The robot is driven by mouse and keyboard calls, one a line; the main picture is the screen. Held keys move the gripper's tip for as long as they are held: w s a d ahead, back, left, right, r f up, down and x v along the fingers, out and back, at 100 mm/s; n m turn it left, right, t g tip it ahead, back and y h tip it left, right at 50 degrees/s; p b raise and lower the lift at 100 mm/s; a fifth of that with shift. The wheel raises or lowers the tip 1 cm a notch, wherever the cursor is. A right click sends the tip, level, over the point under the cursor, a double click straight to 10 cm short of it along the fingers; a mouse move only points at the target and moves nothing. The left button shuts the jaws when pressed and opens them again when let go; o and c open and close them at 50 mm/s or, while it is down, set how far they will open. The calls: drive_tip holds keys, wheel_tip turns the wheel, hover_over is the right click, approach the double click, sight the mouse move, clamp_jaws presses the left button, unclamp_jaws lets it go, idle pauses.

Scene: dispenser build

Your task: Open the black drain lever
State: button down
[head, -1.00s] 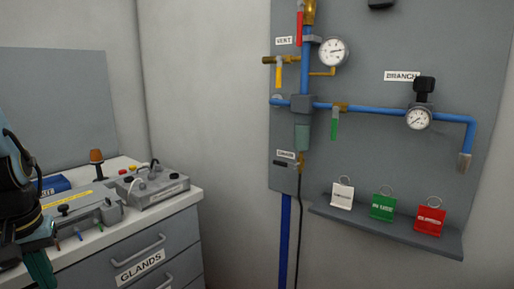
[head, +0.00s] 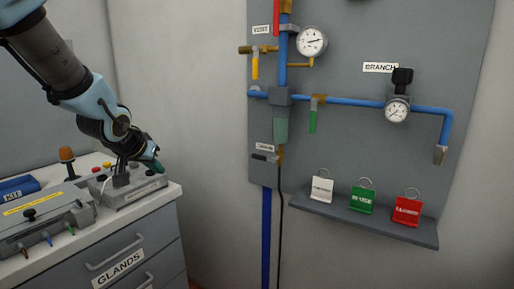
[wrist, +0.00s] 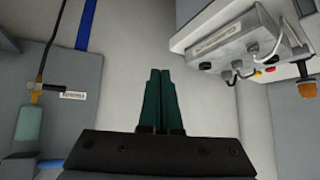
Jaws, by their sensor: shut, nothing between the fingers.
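The black drain lever (head: 262,157) sits on the wall panel, low on the vertical line, just below a small white label (head: 264,147). It lies roughly level, sticking out to the left of a brass valve under a grey-green bowl (head: 281,130). The wrist view also shows the lever (wrist: 52,87) at the left, beside the brass valve and the label. My gripper (head: 157,167) is over the cabinet's right side, well left of the lever and apart from it. In the wrist view its green fingers (wrist: 160,72) are together and empty.
A grey cabinet (head: 125,235) with boxes on top stands at the left. A shelf (head: 375,222) with white, green and red tags juts out below the panel (head: 440,60). A black cable (head: 281,220) hangs under the valve. Bare wall lies between cabinet and panel.

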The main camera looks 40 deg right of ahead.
drive_tip(key=s+d+r+m+g+h, duration=0.1)
drive_tip(key=s+d+r+m+h, duration=0.1)
drive_tip(key=d, duration=0.8)
drive_tip(key=s+d+r+m+g+h, duration=0.2)
drive_tip(key=s+d+r+m+h, duration=0.1)
drive_tip(key=s+d+r, duration=0.3)
drive_tip(key=s+d+h, duration=0.1)
drive_tip(key=s+d, duration=0.1)
drive_tip(key=d, duration=0.2)
drive_tip(key=shift+s+r, duration=0.25)
drive_tip(key=shift+r, duration=0.05)
drive_tip(key=shift+d, duration=0.1)
drive_tip(key=p, duration=0.2)
hover_over(265, 157)
drive_tip(key=w+a, duration=0.2)
wheel_tip(265, 157, down, 4)
drive_tip(key=shift+s+f+p, duration=0.2)
drive_tip(key=shift+f+p, duration=0.2)
drive_tip(key=shift+f, duration=1.75)
drive_tip(key=shift+w, duration=0.15)
